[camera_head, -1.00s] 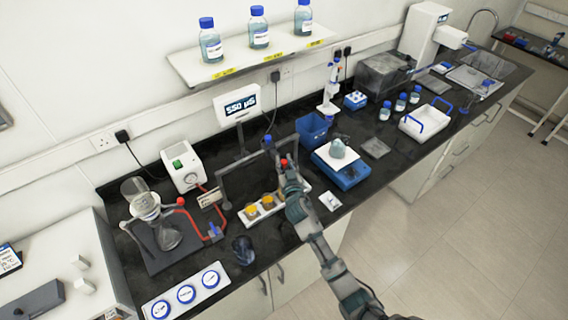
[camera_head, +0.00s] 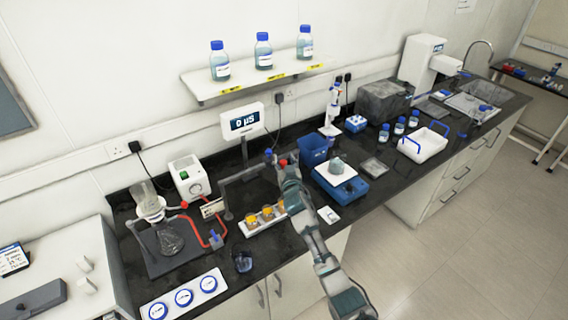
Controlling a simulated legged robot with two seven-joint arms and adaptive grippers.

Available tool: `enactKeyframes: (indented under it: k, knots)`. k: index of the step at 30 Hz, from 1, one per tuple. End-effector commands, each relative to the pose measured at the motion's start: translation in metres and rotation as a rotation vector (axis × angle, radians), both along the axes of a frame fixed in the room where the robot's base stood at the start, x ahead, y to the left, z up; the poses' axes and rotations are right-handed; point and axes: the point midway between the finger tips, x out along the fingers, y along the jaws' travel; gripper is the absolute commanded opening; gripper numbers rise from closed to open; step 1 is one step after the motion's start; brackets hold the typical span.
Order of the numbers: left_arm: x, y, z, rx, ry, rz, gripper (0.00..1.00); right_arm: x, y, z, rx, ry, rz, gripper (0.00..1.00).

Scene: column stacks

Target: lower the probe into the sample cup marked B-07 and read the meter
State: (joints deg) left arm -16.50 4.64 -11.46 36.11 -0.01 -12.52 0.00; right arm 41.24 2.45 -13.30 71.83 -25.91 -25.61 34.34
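The meter (camera_head: 242,122) stands on a post behind the bench and its display reads 0 µS. A white rack (camera_head: 247,231) holds a row of sample cups with yellow-orange contents or tops (camera_head: 252,220); their markings are too small to read, so I cannot tell which is B-07. My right gripper (camera_head: 281,164) is above and behind the rack's right end, near a blue-topped piece (camera_head: 268,154) and a red-topped piece. I cannot tell which of these is the probe, or whether the fingers hold it. My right arm hides part of the rack. My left gripper is out of view.
A glass apparatus on a dark base (camera_head: 165,249) with red tubing stands left of the rack. A dark cup (camera_head: 243,261) is in front. A blue balance (camera_head: 341,184) and blue bin (camera_head: 313,149) stand to the right. A shelf (camera_head: 243,85) with bottles is above.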

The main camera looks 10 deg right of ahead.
Motion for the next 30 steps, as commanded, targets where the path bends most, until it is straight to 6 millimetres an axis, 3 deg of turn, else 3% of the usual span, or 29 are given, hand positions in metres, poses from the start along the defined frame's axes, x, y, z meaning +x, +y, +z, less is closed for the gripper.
enactKeyframes:
  k: [8, 13, 24, 30]
  knots:
    - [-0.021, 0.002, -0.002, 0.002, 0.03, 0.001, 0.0, -0.001, 0.002, -0.004, -0.002, 0.006, -0.001, 0.52]
    - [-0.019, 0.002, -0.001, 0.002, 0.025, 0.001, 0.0, -0.013, 0.0, -0.006, -0.002, 0.007, -0.002, 0.52]
    - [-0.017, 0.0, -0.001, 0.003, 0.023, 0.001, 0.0, -0.086, -0.001, -0.007, 0.003, 0.007, -0.001, 0.52]
    - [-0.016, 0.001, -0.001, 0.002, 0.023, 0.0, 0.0, -0.112, 0.001, -0.006, 0.002, 0.006, -0.001, 0.52]
